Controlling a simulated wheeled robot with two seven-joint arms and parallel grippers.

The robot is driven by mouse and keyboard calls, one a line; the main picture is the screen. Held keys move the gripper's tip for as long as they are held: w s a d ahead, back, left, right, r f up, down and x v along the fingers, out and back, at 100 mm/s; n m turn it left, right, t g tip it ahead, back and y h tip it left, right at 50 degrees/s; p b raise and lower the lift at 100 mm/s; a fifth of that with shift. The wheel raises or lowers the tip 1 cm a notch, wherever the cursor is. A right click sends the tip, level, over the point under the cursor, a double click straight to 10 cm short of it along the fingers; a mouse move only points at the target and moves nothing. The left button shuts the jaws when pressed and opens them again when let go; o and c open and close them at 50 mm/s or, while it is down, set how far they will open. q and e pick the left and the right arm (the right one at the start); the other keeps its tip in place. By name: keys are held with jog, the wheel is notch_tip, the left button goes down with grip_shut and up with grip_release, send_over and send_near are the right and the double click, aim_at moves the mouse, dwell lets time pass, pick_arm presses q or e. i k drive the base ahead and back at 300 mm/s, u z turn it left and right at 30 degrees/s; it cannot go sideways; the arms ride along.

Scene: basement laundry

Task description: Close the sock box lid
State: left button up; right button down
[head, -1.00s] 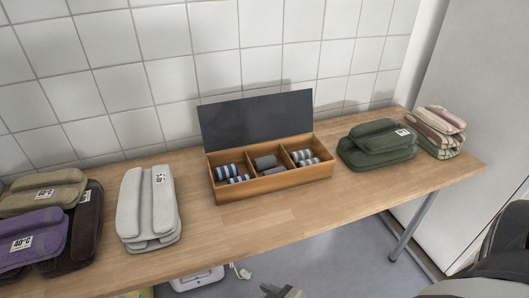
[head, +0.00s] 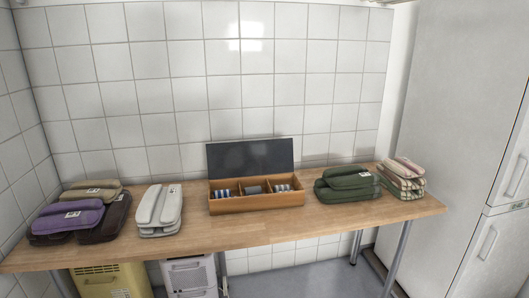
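The sock box (head: 256,204) is a wooden box with three compartments, standing near the middle of the wooden table. Its dark grey lid (head: 250,157) is raised at the back edge and leans slightly back toward the tiled wall. Blue-and-white striped socks (head: 221,193) lie in the left compartment, dark grey socks (head: 253,189) in the middle one, and grey-and-white striped socks (head: 283,188) in the right one. Neither of my grippers shows in the head view.
On the table (head: 240,227), folded white towels (head: 159,211) lie left of the box and green ones (head: 346,186) right of it. Purple and brown stacks (head: 72,216) are at the far left, striped cloths (head: 403,178) at the far right. The tabletop in front of the box is bare.

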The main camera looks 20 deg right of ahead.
aim_at(239, 159)
jog(key=z, duration=0.7)
jog(key=i, duration=1)
jog(key=u, duration=0.6)
